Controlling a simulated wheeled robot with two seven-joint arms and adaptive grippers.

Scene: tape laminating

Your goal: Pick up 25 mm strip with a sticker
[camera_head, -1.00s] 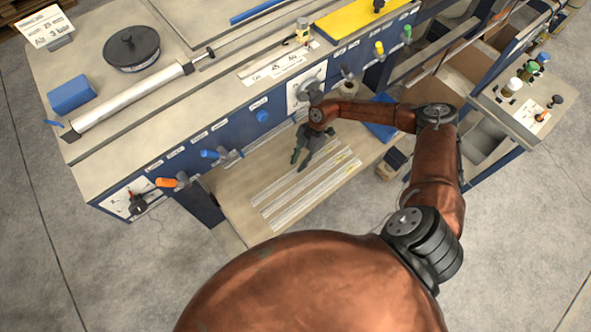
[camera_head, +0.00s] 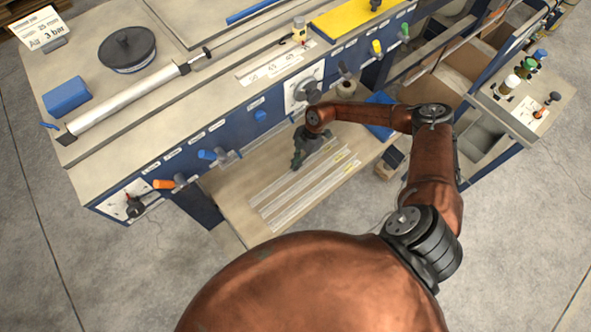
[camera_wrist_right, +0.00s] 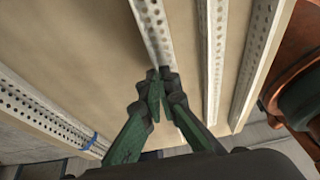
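Several pale, perforated strips lie side by side on the low shelf (camera_head: 240,205); the front one (camera_head: 315,202) is in plain view. Small yellow marks, perhaps stickers, show near the right ends of some strips in the head view. My right gripper (camera_head: 297,166) points down over the back strips. In the right wrist view its green fingers (camera_wrist_right: 161,76) are close together at a perforated strip (camera_wrist_right: 150,22). The fingertips hide part of it, and I cannot tell whether they grip it. Another strip (camera_wrist_right: 216,50) lies to the right, apart from the fingers. My left gripper is out of view.
The blue-fronted workbench (camera_head: 200,150) rises behind the shelf, with an orange handle (camera_head: 165,184) and a blue handle (camera_head: 207,155) jutting out. The shelf's front left is clear.

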